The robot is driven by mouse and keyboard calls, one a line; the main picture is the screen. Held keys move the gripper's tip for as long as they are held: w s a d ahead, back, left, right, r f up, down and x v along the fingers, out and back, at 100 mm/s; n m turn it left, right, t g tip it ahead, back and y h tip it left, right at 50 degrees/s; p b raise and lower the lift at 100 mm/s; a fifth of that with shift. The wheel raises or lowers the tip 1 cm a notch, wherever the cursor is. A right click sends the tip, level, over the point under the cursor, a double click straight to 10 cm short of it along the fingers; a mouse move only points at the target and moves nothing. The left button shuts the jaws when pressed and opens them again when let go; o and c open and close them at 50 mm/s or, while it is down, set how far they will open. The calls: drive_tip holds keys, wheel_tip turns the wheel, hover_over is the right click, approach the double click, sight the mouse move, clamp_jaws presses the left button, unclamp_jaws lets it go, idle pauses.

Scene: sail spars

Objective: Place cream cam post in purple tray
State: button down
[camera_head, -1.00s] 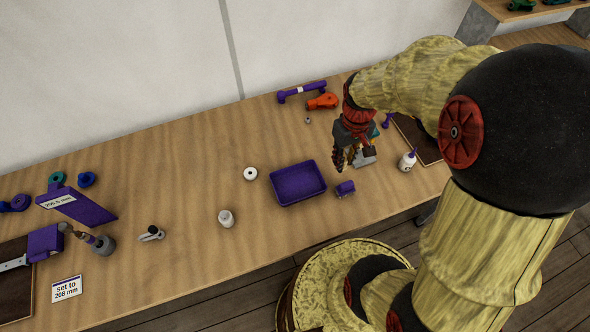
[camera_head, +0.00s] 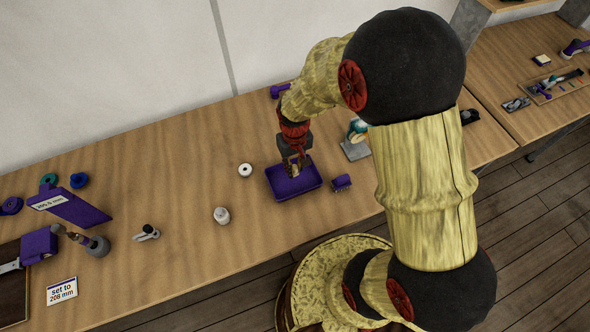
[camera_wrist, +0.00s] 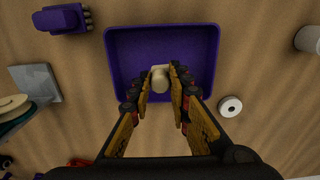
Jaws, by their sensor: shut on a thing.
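My gripper (camera_head: 294,172) is over the tray, pointing down. In the wrist view my gripper (camera_wrist: 161,90) is shut on a small cream piece, the cream cam post (camera_wrist: 160,74), whose rounded end shows between the fingertips. The tray floor around it looks empty. I cannot tell whether the post touches the tray floor. In the head view the post is mostly hidden by the fingers.
A small purple block (camera_head: 341,183) lies just right of the tray. A white ring (camera_head: 245,170) and a white jar (camera_head: 221,215) stand to its left. A grey block (camera_head: 355,149) stands behind right.

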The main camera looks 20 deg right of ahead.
drive_tip(key=shift+f, duration=1.15)
drive_tip(key=shift+f, duration=0.15)
drive_tip(key=c, duration=1.7)
unclamp_jaws()
drive_tip(key=shift+o, duration=0.2)
wheel_tip(320, 180, up, 12)
drive_tip(key=p, duration=0.1)
wheel_tip(320, 180, up, 12)
drive_tip(key=f+t, duration=0.1)
drive_tip(key=t, duration=0.1)
hover_over(295, 168)
drive_tip(key=s, duration=0.3)
drive_tip(key=s+r+t, duration=0.3)
drive_tip(key=s+r, duration=0.8)
drive_tip(key=shift+a+r+t, duration=0.2)
drive_tip(key=shift+r+t, duration=0.05)
drive_tip(key=shift+t, duration=0.05)
